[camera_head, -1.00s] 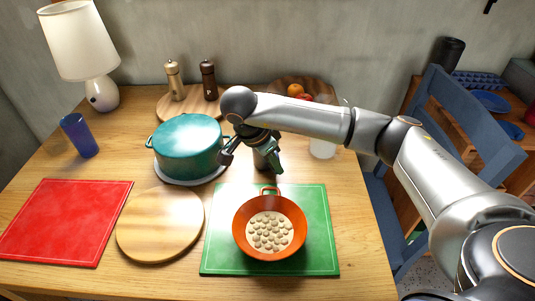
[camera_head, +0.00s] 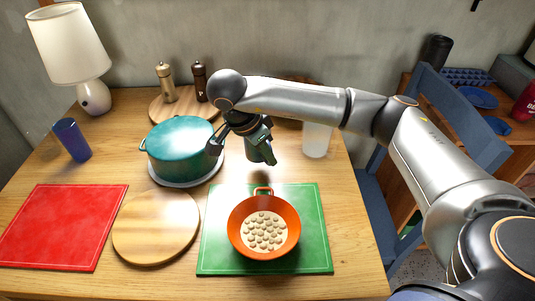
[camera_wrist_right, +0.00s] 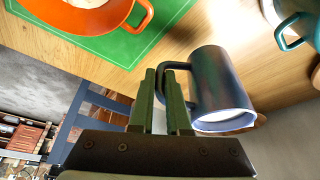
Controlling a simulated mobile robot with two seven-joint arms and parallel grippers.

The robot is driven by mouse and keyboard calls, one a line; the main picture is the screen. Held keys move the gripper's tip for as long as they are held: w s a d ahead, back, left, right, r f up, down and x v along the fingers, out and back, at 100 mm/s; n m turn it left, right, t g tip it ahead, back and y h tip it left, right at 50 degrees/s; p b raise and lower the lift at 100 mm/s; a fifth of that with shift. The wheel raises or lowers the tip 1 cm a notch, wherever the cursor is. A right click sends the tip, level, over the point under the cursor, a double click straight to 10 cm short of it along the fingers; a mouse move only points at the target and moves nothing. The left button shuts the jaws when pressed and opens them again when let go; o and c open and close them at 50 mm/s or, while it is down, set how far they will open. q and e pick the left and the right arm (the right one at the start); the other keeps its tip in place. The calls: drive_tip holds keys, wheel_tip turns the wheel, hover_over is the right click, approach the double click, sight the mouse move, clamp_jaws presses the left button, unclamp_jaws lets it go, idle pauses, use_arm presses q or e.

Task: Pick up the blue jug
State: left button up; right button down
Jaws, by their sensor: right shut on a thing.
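The blue jug (camera_head: 261,151) looks dark grey-blue and is partly hidden by my right gripper (camera_head: 250,132). It hangs a little above the table behind the orange pan, with a shadow below it. In the right wrist view the jug (camera_wrist_right: 222,82) is large, with its pale rim toward the camera. There the fingers of my right gripper (camera_wrist_right: 166,80) are closed on its handle. My left gripper is not in view.
The teal pot (camera_head: 182,150) stands close left of the jug. The orange pan (camera_head: 264,262) sits on a green board (camera_head: 315,220) in front. A whitish container (camera_head: 316,142) stands to the right. A blue cup (camera_head: 73,140) is far left. Mills stand behind.

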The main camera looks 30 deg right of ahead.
drive_tip(key=s+a+r+p, duration=0.3)
drive_tip(key=s+a+r, duration=0.4)
drive_tip(key=s, duration=0.3)
drive_tip(key=shift+s+r, duration=0.15)
drive_tip(key=shift+r, duration=0.55)
drive_tip(key=shift+s, duration=0.1)
drive_tip(key=shift+r, duration=0.1)
